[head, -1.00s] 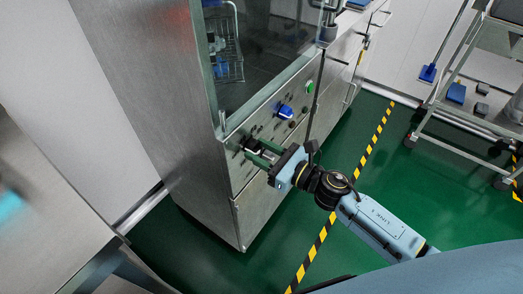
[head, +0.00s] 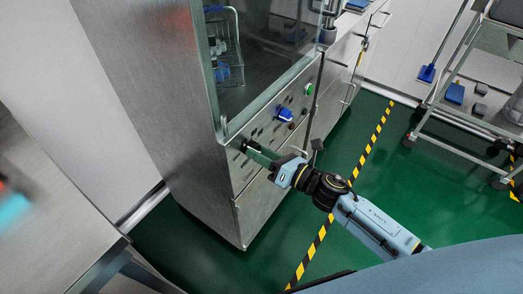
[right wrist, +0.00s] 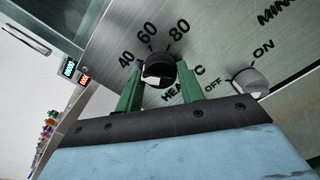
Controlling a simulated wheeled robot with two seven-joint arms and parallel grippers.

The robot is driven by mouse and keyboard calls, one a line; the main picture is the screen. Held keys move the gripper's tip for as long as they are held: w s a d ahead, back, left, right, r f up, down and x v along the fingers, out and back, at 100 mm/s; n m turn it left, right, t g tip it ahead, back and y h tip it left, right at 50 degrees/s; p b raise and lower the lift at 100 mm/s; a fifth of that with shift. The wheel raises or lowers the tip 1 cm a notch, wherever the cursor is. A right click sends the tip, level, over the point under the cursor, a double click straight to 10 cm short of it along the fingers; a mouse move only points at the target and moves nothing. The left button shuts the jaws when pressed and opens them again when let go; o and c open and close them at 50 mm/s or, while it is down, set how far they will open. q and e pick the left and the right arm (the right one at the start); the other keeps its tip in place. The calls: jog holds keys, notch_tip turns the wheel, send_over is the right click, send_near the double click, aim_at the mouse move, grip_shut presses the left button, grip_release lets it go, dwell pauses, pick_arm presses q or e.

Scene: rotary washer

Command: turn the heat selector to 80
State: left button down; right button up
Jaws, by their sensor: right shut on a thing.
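The heat selector is a black round knob (right wrist: 159,70) on the steel washer panel, with the labels 40, 60 and 80 above it and HEAT °C below. A pale mark shows on its lower part; I cannot tell clearly which number it points at. My right gripper (right wrist: 159,80) is shut on the knob, with one green finger on each side. In the head view the right gripper (head: 248,147) reaches the panel's lower left end, and its fingers largely hide the knob. My left gripper is not in view.
A pale OFF/ON knob (right wrist: 250,82) sits to the right of the selector. The head view shows a blue knob (head: 285,113) and green button (head: 308,89) farther along the panel. A steel table (head: 50,215) stands left, a trolley (head: 455,110) right.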

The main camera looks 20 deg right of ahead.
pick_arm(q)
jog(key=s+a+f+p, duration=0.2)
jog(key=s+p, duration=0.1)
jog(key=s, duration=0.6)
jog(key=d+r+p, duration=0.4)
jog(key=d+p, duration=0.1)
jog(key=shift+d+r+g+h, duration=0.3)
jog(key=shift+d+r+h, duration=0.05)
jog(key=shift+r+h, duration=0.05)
pick_arm(e)
jog(key=m, duration=2)
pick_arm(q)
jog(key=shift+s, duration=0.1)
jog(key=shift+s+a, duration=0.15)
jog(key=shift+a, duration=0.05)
pick_arm(e)
jog(key=shift+f, duration=0.1)
jog(key=o, duration=1)
